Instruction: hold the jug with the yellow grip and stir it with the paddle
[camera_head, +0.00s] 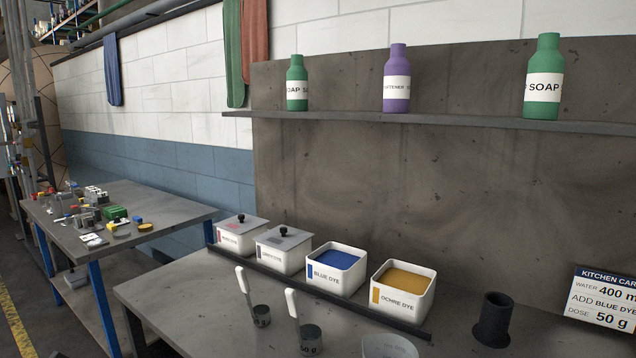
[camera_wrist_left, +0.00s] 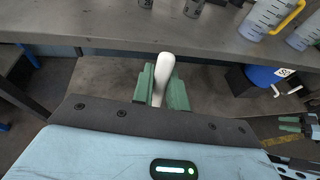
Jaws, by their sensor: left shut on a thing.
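My left gripper (camera_wrist_left: 161,88) is shut on a white rounded handle (camera_wrist_left: 163,66), in front of the table edge. What is on the handle's lower end is hidden, so I cannot confirm it is the paddle. A clear jug with blue markings and a yellow grip (camera_wrist_left: 268,17) stands on the table at the upper right of the left wrist view, apart from this gripper. My right gripper (camera_wrist_left: 292,125) shows small at the right edge, its green fingers apart with nothing visible between them. Neither gripper shows in the head view.
Two dark scoops with white handles (camera_head: 261,315) (camera_head: 310,340) stand on the table (camera_head: 190,290). Behind them are blue dye (camera_head: 336,270) and ochre dye (camera_head: 402,292) boxes and two lidded boxes. A dark cup (camera_head: 493,320) and a recipe card (camera_head: 603,298) are right. Another clear vessel (camera_wrist_left: 304,36) stands nearby.

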